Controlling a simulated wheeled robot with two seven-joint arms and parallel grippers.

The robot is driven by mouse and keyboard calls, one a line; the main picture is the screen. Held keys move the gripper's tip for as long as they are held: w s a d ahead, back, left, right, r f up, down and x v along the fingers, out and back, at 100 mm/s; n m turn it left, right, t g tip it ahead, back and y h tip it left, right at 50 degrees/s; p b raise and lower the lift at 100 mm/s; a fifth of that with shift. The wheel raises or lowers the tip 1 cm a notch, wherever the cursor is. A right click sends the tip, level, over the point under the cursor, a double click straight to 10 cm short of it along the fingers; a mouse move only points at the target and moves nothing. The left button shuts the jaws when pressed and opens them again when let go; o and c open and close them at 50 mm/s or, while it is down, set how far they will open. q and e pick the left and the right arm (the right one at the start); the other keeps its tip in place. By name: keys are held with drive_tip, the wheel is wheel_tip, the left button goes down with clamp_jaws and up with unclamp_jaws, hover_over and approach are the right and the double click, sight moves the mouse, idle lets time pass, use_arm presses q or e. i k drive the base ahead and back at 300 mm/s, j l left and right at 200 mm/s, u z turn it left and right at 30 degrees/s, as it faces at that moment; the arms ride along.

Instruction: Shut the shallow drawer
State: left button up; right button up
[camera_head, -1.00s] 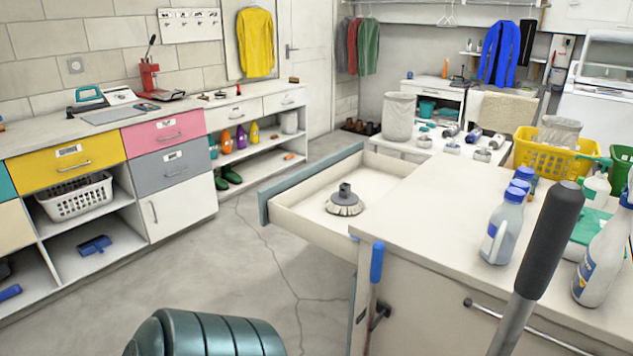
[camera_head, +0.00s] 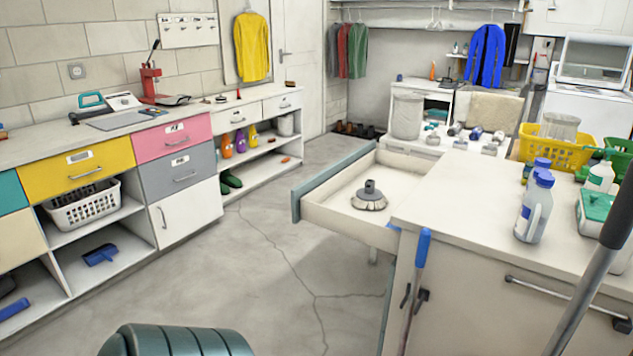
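The shallow drawer (camera_head: 328,214) stands pulled out from the left side of the white counter (camera_head: 470,206) on the right. It has a grey-blue front panel (camera_head: 335,181) and pale inner walls. A round grey brush head (camera_head: 369,196) with a dark socket lies inside it. The drawer's outer face is turned away to the left and back, so any handle is hidden. Neither of my grippers shows in the head view.
A blue-gripped handle (camera_head: 423,248) stands upright at the counter's near side, below the drawer's right end. Open concrete floor (camera_head: 250,270) lies left of the drawer. A dark green ribbed object (camera_head: 178,340) is at the bottom edge.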

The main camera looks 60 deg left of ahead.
sight(323, 200)
drive_tip(key=k+j, duration=0.15)
drive_tip(key=j, duration=0.2)
drive_tip(key=k+j, duration=0.15)
drive_tip(key=j, duration=0.15)
drive_tip(key=k+j+u, duration=0.1)
drive_tip(key=j, duration=0.25)
drive_tip(key=k+j, duration=0.25)
drive_tip(key=j, duration=0.8)
drive_tip(key=j+u, duration=0.15)
drive_tip(key=j, duration=0.6)
drive_tip(key=i+j, duration=0.15)
drive_tip(key=j, duration=0.65)
drive_tip(key=i+j, duration=0.1)
drive_tip(key=j, duration=0.9)
drive_tip(key=i+u, duration=0.05)
